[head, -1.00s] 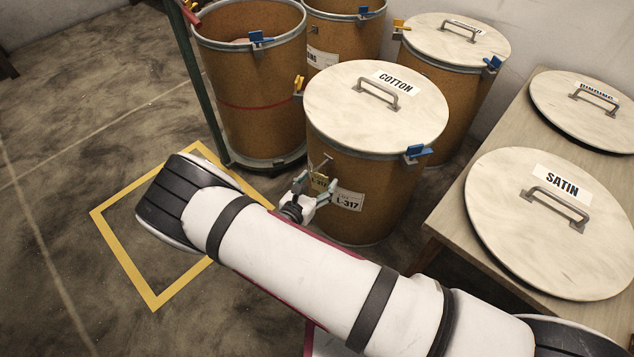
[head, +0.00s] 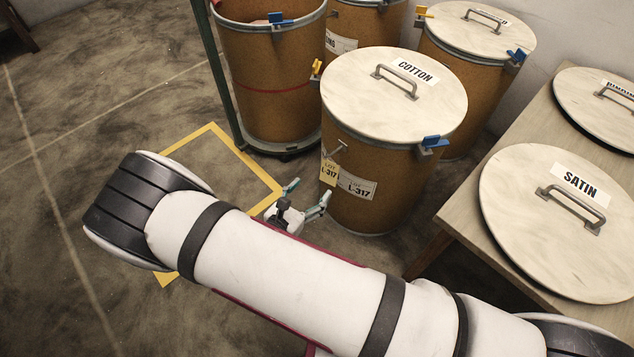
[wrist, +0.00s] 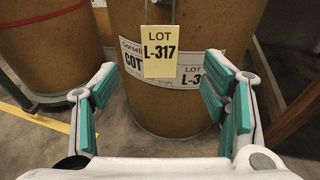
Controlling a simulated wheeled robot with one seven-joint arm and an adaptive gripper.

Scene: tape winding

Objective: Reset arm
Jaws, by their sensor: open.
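My gripper (head: 305,200) is open and empty in the head view, low beside the front of the cotton drum. Its teal-padded fingers (wrist: 167,105) are spread wide in the wrist view. The brown drum (head: 375,210) has a pale lid marked COTTON (head: 390,90). A yellow tag reading LOT L-317 (wrist: 160,52) hangs on the drum's front, ahead of and between my fingers, apart from them. It also shows in the head view (head: 329,171). A white label (wrist: 196,73) is stuck on the drum behind the tag and is partly hidden by it. My arm crosses the lower head view.
An open brown drum (head: 265,95) stands on a dolly beside a green post (head: 213,70). A yellow floor square (head: 255,170) lies left, partly behind my arm. A wooden table (head: 462,215) at right carries the SATIN lid (head: 520,230) and another lid. Open floor lies left.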

